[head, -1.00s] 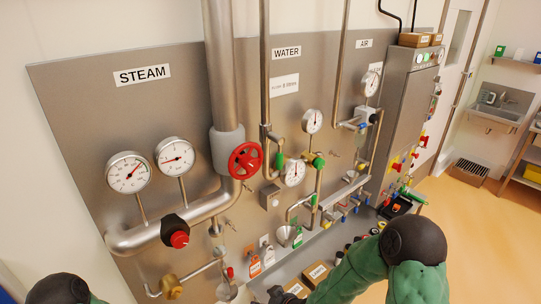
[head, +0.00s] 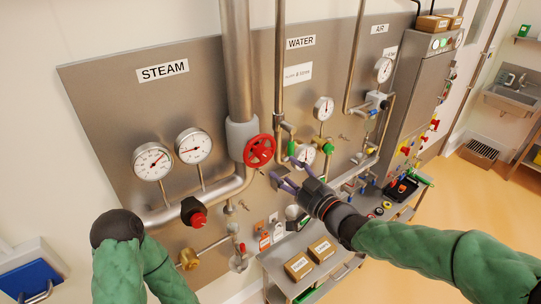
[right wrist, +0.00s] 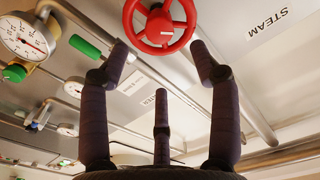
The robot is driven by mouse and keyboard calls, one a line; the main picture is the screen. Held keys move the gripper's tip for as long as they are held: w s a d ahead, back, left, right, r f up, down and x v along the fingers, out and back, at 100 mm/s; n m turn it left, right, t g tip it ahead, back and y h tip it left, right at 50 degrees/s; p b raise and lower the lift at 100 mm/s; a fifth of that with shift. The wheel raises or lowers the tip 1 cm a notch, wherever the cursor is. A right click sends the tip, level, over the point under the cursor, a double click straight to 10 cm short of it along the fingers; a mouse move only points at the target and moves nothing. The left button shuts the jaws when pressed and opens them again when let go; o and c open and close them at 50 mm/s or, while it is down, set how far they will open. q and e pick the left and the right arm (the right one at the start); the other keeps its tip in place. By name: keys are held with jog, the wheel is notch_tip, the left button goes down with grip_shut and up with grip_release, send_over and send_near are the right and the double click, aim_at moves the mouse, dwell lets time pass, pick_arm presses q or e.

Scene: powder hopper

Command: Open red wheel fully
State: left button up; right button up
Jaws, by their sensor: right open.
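The red wheel (head: 259,151) is a round spoked handwheel on the thick vertical steam pipe, on the steel panel. In the right wrist view the red wheel (right wrist: 160,22) is at the top middle, beyond the fingertips. My right gripper (head: 284,173) is just to the right of and below the wheel in the head view, its fingers spread toward the panel. In the right wrist view my right gripper (right wrist: 160,60) is open and empty, apart from the wheel. My left arm shows at the lower left of the head view, but its gripper is not visible.
Green-handled valves and a gauge (head: 306,155) are close to my right gripper. A cart with boxes (head: 299,265) stands below.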

aim_at(267, 156)
jog(key=p+x, duration=0.1)
jog(key=x, duration=0.8)
jog(key=shift+w+a, duration=0.1)
jog(key=c, duration=1.1)
